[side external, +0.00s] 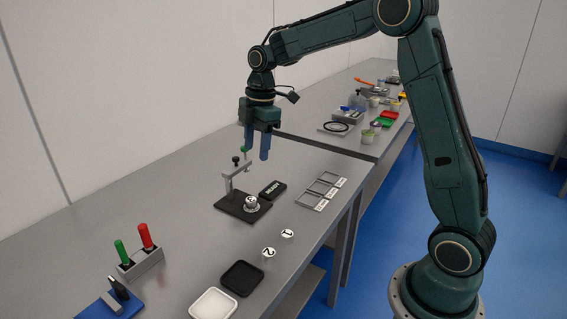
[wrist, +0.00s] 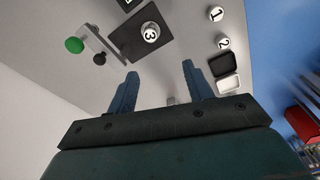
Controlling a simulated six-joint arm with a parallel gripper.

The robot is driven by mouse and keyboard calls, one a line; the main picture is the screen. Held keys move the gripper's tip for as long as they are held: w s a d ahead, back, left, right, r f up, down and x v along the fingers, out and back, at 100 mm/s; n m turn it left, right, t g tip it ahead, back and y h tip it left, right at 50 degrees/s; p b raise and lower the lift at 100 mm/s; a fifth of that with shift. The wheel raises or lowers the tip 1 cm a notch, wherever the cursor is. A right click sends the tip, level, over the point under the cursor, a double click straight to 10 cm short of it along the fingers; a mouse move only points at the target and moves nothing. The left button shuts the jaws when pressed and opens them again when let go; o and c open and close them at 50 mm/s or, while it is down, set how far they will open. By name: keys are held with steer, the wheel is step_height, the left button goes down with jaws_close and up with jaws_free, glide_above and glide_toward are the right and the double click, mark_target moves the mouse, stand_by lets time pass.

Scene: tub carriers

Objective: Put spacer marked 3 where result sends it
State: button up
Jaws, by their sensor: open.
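The spacer marked 3 (side external: 251,200) is a small white cylinder standing on the dark base plate (side external: 232,207) of a gauge stand. It also shows in the wrist view (wrist: 150,32), its number up. The stand has a grey arm (side external: 237,174), a black knob (side external: 236,160) and a green knob (wrist: 74,45). A small black display (side external: 273,189) behind the plate shows green text that looks like READY. Three small labelled trays (side external: 311,199) lie to its right. My gripper (side external: 255,154) is open and empty, above and behind the stand; its fingers also show in the wrist view (wrist: 160,72).
Spacers marked 1 (side external: 288,233) and 2 (side external: 269,252) stand in front. A black tray (side external: 242,278) and a white tray (side external: 213,304) lie near the front edge. A grey holder (side external: 141,264) carries green and red handles. A second table (side external: 292,126) holds several items behind.

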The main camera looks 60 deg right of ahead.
steer(key=s+a+r+m+t, duration=0.1)
steer(key=s+a+r+m, duration=0.25)
steer(key=s, duration=0.35)
steer(key=s+a+r+m+t, duration=0.1)
steer(key=s+a+r+m, duration=0.1)
steer(key=s+r+m, duration=0.4)
steer(key=s+f+m+t, duration=0.1)
steer(key=s+m, duration=0.1)
steer(key=s, duration=0.6)
steer(key=s+a+f+m+t+h, duration=0.1)
steer(key=s+f+m, duration=0.1)
steer(key=s, duration=0.5)
steer(key=shift+s+a+m+t, duration=0.3)
steer(key=shift+s+m+t, duration=0.05)
steer(key=shift+s+t, duration=0.05)
steer(key=shift+o, duration=0.4)
steer(key=shift+w, duration=0.15)
